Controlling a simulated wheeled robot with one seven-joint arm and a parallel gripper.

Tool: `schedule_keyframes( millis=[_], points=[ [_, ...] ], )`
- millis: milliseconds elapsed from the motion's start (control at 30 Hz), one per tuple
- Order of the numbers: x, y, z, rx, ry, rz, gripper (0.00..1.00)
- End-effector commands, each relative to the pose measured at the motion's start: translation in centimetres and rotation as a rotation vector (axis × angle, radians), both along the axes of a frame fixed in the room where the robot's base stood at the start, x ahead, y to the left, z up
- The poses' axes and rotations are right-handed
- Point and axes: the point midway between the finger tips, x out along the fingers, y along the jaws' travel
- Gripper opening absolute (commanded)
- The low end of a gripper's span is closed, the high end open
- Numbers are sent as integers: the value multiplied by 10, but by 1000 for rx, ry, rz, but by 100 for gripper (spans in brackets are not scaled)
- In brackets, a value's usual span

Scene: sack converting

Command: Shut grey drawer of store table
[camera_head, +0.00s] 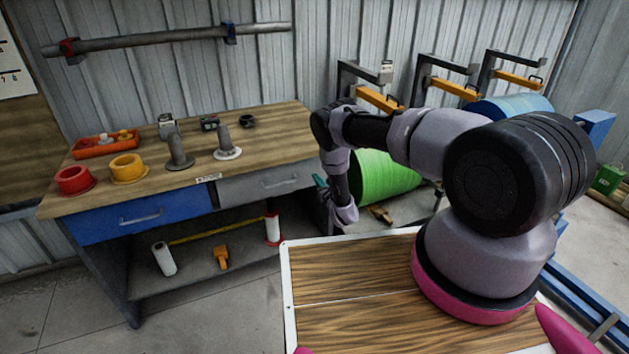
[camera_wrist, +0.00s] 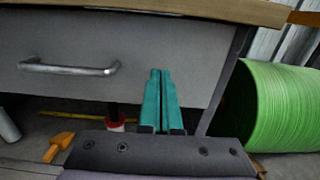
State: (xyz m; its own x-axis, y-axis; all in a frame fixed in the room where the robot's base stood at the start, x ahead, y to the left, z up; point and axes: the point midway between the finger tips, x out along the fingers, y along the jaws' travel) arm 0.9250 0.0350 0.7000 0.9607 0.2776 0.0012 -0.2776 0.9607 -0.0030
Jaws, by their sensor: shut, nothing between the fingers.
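The store table (camera_head: 215,130) has a wooden top with a grey drawer (camera_head: 265,184) on the right and a blue drawer on the left. The grey front also fills much of the wrist view (camera_wrist: 130,45), close under the tabletop edge. Any gap behind it is too small to tell. Its bar handle (camera_wrist: 68,69) is left of my fingers. My gripper (camera_wrist: 160,72) is shut and empty, its teal fingertips before the right part of the grey front. Contact cannot be told. In the head view my gripper (camera_head: 319,181) is at the table's right end.
The blue drawer (camera_head: 130,213) looks shut. A green roll (camera_head: 385,178) lies right of the table. A lower shelf holds a white roll (camera_head: 164,259) and an orange tool (camera_head: 221,257). Red and yellow rings and an orange tray (camera_head: 105,146) stand on the tabletop. Floor before the table is clear.

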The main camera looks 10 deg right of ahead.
Motion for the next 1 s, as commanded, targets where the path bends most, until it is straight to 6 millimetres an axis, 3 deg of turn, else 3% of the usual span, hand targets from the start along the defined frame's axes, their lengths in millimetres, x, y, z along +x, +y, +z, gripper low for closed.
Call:
schedule_keyframes(
  millis=[500,700,767,867,1000],
  points=[
    [-70,-21,-1,-2,5,-3,0],
    [-90,-26,0,0,3,-2,0],
    [-88,-27,4,14,5,-8,0],
    [-71,-31,26,87,23,-43,0],
    [-25,-43,86,313,81,-139,0]
  ],
)
